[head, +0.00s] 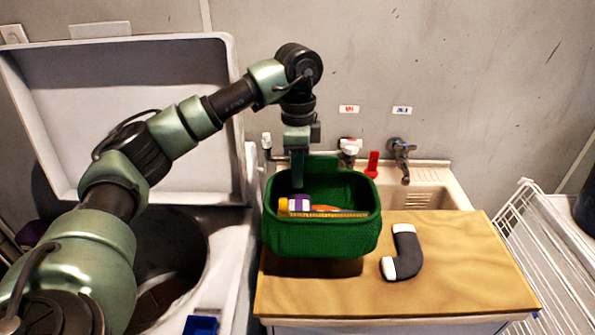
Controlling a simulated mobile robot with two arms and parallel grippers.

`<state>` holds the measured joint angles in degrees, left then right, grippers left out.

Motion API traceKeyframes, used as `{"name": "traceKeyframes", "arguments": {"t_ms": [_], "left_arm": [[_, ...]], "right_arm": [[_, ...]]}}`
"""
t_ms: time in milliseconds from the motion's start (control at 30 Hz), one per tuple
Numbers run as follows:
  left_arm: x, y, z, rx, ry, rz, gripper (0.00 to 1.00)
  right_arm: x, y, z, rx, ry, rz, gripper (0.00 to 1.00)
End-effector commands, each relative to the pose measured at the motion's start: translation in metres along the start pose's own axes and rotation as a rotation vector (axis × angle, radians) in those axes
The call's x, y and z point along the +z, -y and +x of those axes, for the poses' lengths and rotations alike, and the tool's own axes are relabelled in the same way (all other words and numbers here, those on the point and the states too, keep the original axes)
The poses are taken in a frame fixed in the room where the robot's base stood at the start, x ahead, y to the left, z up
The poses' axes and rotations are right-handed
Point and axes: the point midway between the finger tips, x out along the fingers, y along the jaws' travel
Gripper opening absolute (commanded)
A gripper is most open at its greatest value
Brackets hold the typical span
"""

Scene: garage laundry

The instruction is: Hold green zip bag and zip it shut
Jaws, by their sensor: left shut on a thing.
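The green zip bag (322,238) looks like an open-topped, textured green pouch over the wooden tabletop, with its mouth wide open. A yellow toothed strip (335,214) runs across just inside its front edge; I cannot tell whether it is the zip. My left gripper (298,172) comes down from above at the back left of the bag and is shut on its back rim. One finger shows inside the mouth; the rest of the grip is hidden. Purple-and-white, yellow and orange things (298,204) lie inside. My right gripper is out of view.
A dark curved pipe with white ends (407,254) lies right of the bag on the wooden tabletop (465,270). Behind are a sink (430,198), taps (402,150) and a red object (373,164). An open washer (130,110) stands left, a white wire rack (550,250) right.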

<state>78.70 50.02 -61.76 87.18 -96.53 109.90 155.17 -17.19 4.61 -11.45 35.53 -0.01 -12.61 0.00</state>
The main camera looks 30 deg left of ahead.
Motion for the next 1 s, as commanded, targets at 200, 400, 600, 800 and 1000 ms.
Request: {"name": "traceKeyframes", "arguments": {"t_ms": [200,400,600,800,1000], "left_arm": [[0.000,0.000,0.007,-0.001,-0.001,0.000,0.00],[0.000,0.001,0.013,-0.001,-0.001,0.000,0.00],[0.000,0.001,0.019,0.000,0.000,0.000,0.00],[0.000,0.001,0.025,0.000,0.000,0.000,0.00],[0.000,0.001,0.031,0.000,0.000,0.000,0.00]], "right_arm": [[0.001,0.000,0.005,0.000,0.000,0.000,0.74],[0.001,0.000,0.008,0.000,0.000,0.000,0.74],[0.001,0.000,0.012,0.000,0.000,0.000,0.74],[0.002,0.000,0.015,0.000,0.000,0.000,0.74],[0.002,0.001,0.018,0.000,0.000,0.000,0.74]]}}
